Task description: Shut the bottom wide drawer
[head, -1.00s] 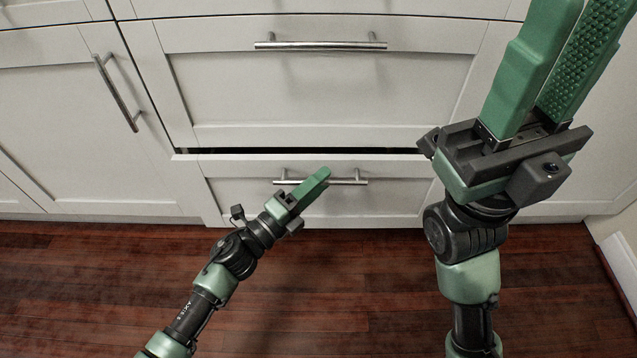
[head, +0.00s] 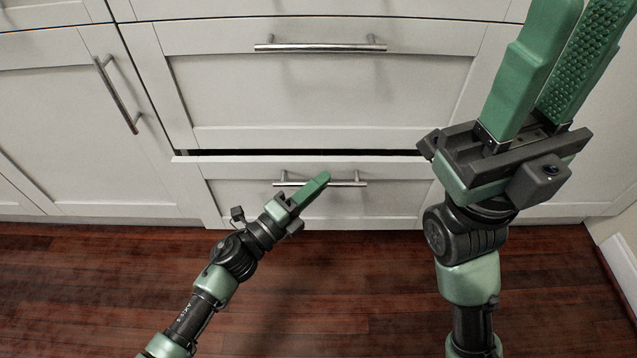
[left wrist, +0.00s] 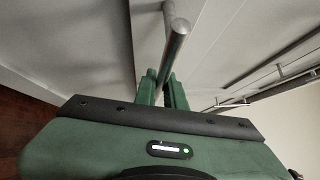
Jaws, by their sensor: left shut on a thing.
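The bottom wide drawer (head: 240,193) is a white panel low in the cabinet, standing slightly out, with a dark gap along its top edge. Its silver bar handle (head: 348,184) runs across the front. My left gripper (head: 320,180) is at the handle's middle, shut on it. In the left wrist view the handle (left wrist: 176,42) passes between the green fingers (left wrist: 160,88), which hide part of it. My right gripper (head: 584,18) is raised close to the head camera, its fingers apart and empty.
A larger closed drawer (head: 320,90) with a bar handle is directly above. A cabinet door (head: 70,120) with a slanting handle is on the left. The dark red wood floor (head: 340,300) in front is clear. A white baseboard (head: 618,255) is at the right.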

